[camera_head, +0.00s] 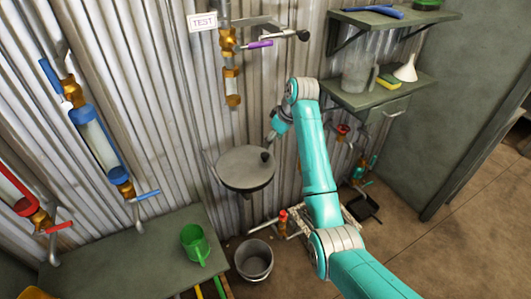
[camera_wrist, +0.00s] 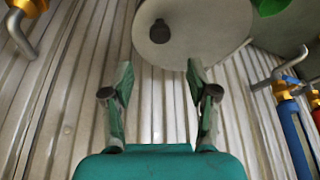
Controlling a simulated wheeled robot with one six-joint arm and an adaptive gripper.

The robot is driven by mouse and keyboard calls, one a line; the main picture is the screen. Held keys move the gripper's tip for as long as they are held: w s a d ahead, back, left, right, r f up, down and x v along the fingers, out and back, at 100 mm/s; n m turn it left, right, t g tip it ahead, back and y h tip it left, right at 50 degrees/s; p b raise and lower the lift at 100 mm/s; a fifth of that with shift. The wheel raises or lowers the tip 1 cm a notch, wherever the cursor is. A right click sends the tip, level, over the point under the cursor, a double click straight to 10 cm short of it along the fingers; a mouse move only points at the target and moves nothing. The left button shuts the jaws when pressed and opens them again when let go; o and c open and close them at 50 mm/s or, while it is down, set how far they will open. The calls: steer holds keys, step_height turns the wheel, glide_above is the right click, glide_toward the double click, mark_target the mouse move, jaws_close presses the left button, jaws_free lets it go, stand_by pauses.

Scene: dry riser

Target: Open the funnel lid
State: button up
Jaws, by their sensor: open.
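The funnel lid (camera_head: 238,172) is a round grey disc with a dark knob (camera_head: 265,157) near its right edge. It lies flat and closed in front of the corrugated wall; the funnel body under it is mostly hidden. In the wrist view the lid (camera_wrist: 215,30) is at the top, with the knob (camera_wrist: 160,31) near its left edge. My gripper (camera_head: 273,132) is just above and behind the knob in the head view, partly hidden by my arm. In the wrist view my gripper (camera_wrist: 159,75) is open and empty, its fingers pointing toward the knob, apart from it.
A TEST sign (camera_head: 203,22) and brass valve with purple handle (camera_head: 260,44) are above the lid. A bucket (camera_head: 254,260) stands below. Shelves (camera_head: 375,95) with a white funnel (camera_head: 406,70) are at right.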

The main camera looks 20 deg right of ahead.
mark_target(265, 154)
steer(key=x, duration=0.9)
steer(key=shift+w+f, duration=0.15)
steer(key=shift+f, duration=0.2)
steer(key=shift+c, duration=0.3)
jaws_close()
